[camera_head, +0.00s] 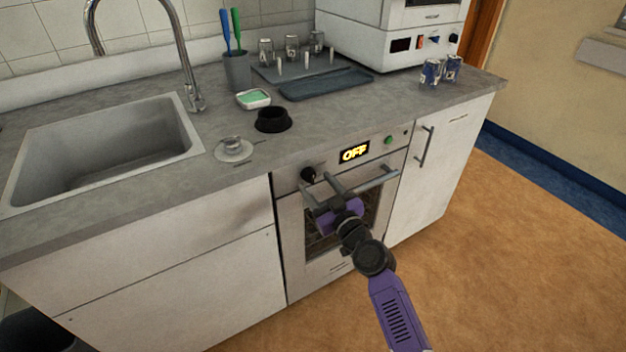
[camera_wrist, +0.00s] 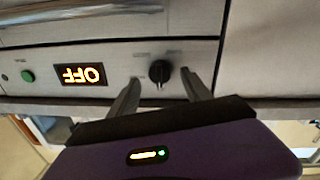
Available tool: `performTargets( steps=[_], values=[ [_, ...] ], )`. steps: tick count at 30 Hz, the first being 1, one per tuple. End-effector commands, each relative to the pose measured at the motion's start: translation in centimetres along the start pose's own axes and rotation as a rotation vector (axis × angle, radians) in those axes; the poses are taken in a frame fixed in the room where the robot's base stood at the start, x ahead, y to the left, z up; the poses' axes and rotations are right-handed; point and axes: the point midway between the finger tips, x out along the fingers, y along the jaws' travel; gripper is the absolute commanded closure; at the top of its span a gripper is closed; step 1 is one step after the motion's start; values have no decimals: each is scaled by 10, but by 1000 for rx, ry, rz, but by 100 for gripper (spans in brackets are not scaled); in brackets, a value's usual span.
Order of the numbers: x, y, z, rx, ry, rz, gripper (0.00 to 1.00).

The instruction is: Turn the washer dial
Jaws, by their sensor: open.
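The washer (camera_head: 290,260) is a front-loading appliance built in under the counter. Its small round black dial (camera_head: 308,174) sits at the left of the front panel, and the lit display (camera_head: 354,152) beside it reads OFF. In the wrist view the dial (camera_wrist: 160,72) is between the two fingertips, nearer the panel than they are, with a pale pointer mark. The display (camera_wrist: 82,74) appears upside down there. My gripper (camera_head: 318,182) is open and in front of the dial; it also shows in the wrist view (camera_wrist: 161,83). I cannot tell whether a finger touches the panel.
A green button (camera_head: 388,140) is on the panel's right, and a bar handle (camera_head: 362,184) runs below. The floor at the right is clear.

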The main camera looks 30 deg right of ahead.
Motion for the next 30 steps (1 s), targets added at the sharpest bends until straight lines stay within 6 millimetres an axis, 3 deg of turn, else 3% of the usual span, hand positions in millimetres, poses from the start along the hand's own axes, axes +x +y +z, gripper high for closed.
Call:
performTargets(
  steps=[6, 17, 25, 26, 30],
  values=[
    [23, 0, 0, 1, 1, 0, 43],
    [27, 0, 0, 0, 0, 0, 43],
    [27, 0, 0, 0, 0, 0, 96],
    [27, 0, 0, 0, 0, 0, 100],
    [27, 0, 0, 4, 0, 0, 100]
  ],
)
